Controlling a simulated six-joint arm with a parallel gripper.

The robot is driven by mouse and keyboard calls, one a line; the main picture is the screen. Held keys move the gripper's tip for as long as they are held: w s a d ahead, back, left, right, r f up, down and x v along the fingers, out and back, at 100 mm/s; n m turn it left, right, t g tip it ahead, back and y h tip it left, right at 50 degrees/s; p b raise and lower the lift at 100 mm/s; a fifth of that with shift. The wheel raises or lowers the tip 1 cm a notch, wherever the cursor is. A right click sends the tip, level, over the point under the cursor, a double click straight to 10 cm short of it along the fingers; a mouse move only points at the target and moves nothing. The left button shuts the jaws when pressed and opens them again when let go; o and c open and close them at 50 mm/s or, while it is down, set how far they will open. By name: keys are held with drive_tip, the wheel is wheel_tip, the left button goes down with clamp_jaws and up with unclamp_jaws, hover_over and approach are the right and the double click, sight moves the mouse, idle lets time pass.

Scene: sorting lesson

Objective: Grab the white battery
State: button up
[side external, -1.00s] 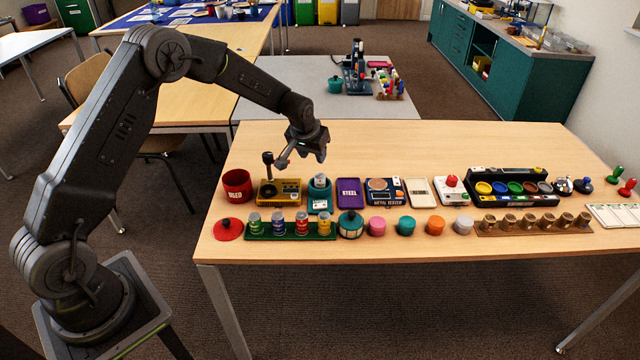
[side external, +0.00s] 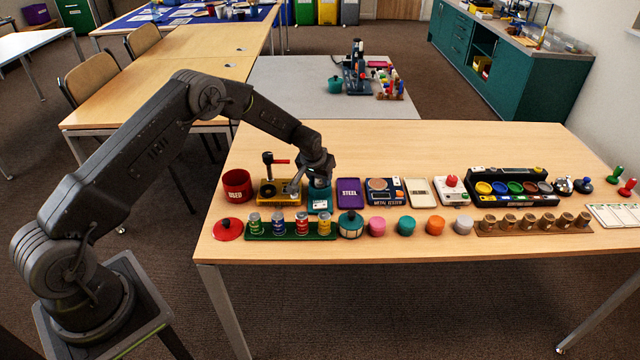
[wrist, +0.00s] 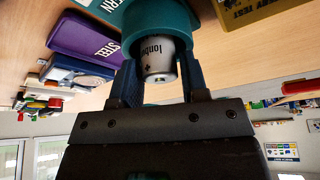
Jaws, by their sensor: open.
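The white battery (wrist: 158,62) shows in the wrist view as a pale silvery cylinder with dark lettering and a plus mark. It sits in a round teal holder (wrist: 168,18). My gripper (wrist: 160,80) is open, with one dark finger on each side of the battery's exposed end. I cannot tell whether the fingers touch it. In the side view my gripper (side external: 317,176) is low over the teal holder (side external: 319,203) and hides the battery.
A yellow device (side external: 281,193) with a red-handled lever (side external: 279,161) stands close on the left. A purple STEEL box (side external: 349,193) stands close on the right.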

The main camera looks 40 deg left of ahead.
drive_tip(key=c, duration=0.6)
drive_tip(key=shift+r, duration=0.1)
